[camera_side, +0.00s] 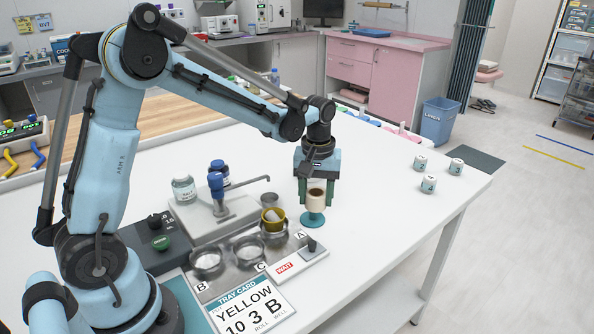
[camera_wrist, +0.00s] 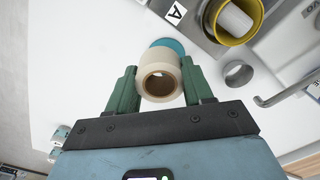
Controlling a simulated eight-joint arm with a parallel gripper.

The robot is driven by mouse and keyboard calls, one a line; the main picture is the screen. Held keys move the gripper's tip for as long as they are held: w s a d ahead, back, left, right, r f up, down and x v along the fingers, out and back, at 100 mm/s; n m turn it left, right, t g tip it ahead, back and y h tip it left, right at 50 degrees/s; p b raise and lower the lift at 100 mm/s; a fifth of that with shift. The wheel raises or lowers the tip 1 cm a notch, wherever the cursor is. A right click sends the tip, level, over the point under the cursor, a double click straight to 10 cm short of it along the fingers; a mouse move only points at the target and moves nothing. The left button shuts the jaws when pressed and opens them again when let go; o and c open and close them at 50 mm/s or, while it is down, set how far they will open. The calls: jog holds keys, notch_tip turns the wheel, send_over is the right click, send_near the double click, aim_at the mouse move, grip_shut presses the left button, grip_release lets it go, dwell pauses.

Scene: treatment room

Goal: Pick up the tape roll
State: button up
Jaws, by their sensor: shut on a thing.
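The tape roll (camera_wrist: 160,64), cream with a brown core, is between the two green fingers of my gripper (camera_wrist: 162,86) in the wrist view. My gripper is shut on it, one finger against each side. In the side view the tape roll (camera_side: 316,200) sits at the tips of my gripper (camera_side: 316,192), right above a teal stand (camera_side: 313,219). The stand also shows behind the roll in the wrist view (camera_wrist: 168,45). I cannot tell whether the roll still touches the stand.
A metal tray with wells (camera_side: 232,270) lies left of the stand, with a yellow cup (camera_side: 273,222) in one well. A tap (camera_side: 220,205) and jars (camera_side: 183,188) stand behind. A tray card (camera_side: 252,305) lies in front. Small white rolls (camera_side: 421,163) lie at right.

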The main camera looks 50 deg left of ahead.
jog(key=s+d+r, duration=0.4)
jog(key=d+r, duration=0.1)
jog(key=d, duration=0.3)
jog(key=s+a+f+n, duration=0.1)
jog(key=s+a, duration=0.2)
jog(key=s, duration=0.1)
jog(key=s+a+f+n, duration=0.1)
jog(key=s+a+n, duration=0.1)
jog(key=s+a, duration=0.1)
jog(key=s+a+f+n, duration=0.1)
jog(key=s+a, duration=0.2)
jog(key=s, duration=0.3)
jog(key=shift+a+f+n, duration=0.1)
jog(key=shift+f+n, duration=0.15)
jog(key=shift+n, duration=0.05)
jog(key=shift+f, duration=2.6)
jog(key=shift+r, duration=0.35)
jog(key=shift+r, duration=0.3)
jog(key=shift+f, duration=0.7)
jog(key=shift+r, duration=0.2)
jog(key=shift+r, duration=0.35)
